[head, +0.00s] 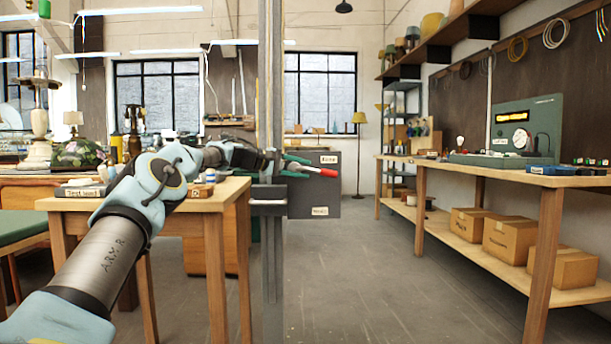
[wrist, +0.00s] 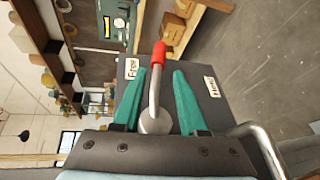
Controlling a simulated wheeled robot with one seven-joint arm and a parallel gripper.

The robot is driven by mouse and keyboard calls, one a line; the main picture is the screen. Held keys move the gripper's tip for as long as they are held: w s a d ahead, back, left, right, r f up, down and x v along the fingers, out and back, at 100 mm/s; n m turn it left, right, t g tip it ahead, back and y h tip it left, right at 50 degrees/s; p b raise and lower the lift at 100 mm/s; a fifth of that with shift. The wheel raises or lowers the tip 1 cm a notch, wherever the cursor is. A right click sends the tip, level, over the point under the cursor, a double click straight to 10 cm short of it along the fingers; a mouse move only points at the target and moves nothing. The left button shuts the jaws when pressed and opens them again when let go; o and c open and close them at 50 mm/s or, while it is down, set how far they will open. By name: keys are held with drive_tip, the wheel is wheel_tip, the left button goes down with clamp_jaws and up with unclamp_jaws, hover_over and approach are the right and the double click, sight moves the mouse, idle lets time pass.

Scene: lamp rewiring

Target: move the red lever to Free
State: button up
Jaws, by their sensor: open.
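The red lever (head: 328,172) has a metal shaft and a red grip. It sticks out to the right in the head view, in front of a dark grey panel. In the wrist view, its red grip (wrist: 159,57) extends past my fingertips. The Free label (wrist: 131,69) is left of the lever there; a second label (wrist: 212,86), hard to read, is on the right. In the head view, the Free label (head: 329,159) is above the other. My gripper (wrist: 163,75) is open, with teal fingers either side of the shaft. The shaft is nearer the left finger; contact is unclear.
A wooden table (head: 215,200) stands left, under my arm. A long workbench (head: 480,172) with cardboard boxes on its shelf runs along the right. The floor between is clear.

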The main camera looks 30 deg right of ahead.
drive_tip(key=shift+s+a+r, duration=0.1)
drive_tip(key=shift+a+r, duration=0.35)
drive_tip(key=shift+a, duration=0.2)
drive_tip(key=shift+a+r, duration=0.45)
drive_tip(key=shift+a, duration=0.15)
drive_tip(key=shift+r, duration=0.1)
